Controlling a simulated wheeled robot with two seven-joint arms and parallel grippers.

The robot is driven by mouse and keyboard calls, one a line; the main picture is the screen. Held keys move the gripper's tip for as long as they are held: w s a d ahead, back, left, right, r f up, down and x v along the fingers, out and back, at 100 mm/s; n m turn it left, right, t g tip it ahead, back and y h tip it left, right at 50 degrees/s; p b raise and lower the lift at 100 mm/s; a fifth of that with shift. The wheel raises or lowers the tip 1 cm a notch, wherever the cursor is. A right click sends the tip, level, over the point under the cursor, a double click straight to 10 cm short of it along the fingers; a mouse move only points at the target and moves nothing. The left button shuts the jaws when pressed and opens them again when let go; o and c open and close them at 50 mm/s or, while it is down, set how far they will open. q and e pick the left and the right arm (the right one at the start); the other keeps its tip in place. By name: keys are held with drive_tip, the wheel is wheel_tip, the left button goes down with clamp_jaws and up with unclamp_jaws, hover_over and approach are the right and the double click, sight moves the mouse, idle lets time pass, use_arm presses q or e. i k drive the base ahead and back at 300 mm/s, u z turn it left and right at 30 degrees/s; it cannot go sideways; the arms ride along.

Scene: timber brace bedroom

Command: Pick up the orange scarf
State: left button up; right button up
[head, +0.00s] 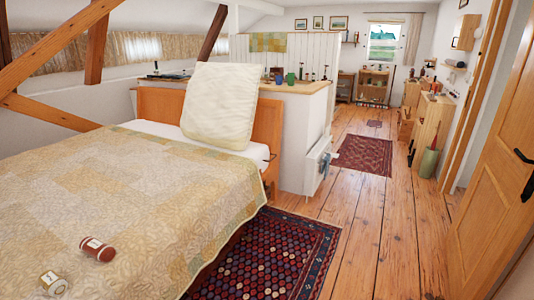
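I cannot make out an orange scarf in the head view. A yellow-green patterned cloth (268,42) hangs over the top of the white panelled partition at the back. Neither of my grippers shows in this view.
A bed (140,205) with a patchwork quilt fills the left, bearing a cream pillow (222,105), a red jar (97,249) and a white jar (53,284). A dark patterned rug (265,255) lies beside it. Bare floorboards (375,235) run back between bed and wooden door (495,170).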

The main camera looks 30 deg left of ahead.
sight(98, 249)
drive_tip(key=i, duration=2.8)
drive_tip(key=u, duration=2.3)
